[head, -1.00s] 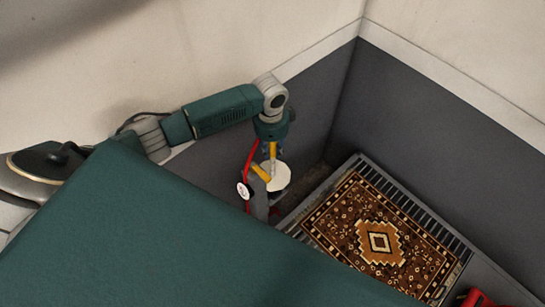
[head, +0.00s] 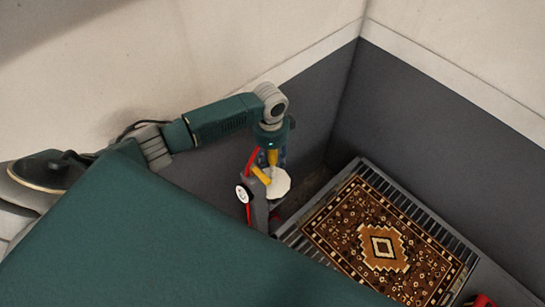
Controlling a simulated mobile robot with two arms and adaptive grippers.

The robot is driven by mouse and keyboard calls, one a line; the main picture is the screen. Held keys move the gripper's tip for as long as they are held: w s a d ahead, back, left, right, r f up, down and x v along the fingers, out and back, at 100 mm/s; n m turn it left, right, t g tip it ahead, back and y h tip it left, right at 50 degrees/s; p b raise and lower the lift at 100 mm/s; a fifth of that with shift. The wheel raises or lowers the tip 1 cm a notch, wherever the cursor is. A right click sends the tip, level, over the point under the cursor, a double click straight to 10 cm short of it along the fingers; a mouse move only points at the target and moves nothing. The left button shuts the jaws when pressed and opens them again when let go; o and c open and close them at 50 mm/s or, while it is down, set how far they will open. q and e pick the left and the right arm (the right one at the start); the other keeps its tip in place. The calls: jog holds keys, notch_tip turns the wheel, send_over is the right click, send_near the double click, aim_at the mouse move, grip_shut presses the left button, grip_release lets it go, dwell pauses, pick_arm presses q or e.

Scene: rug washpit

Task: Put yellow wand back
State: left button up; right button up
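The yellow wand (head: 272,157) stands roughly upright under my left wrist. My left gripper (head: 273,163) points down around its upper part and appears shut on it, though the fingers are small and partly hidden. A slanted yellow piece (head: 261,175) and a white disc (head: 279,184) show just below, at a grey post (head: 259,209) by the dark wall. I cannot tell whether the wand touches the post. My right gripper is out of view.
A red hose (head: 249,164) and a round white tag (head: 242,193) are left of the post. A patterned rug (head: 335,229) lies on a slatted grate (head: 431,217) to the right. Dark wall panels (head: 430,135) close the corner. A red object (head: 484,301) is at lower right.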

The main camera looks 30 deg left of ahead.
pick_arm(q)
jog(key=shift+r+p, duration=0.35)
jog(key=shift+r, duration=0.2)
notch_tip(320, 180, up, 9)
jog(key=p, duration=0.9)
jog(key=shift+s+f, duration=0.15)
jog(key=shift+a+r, duration=0.1)
jog(key=shift+r, duration=1.25)
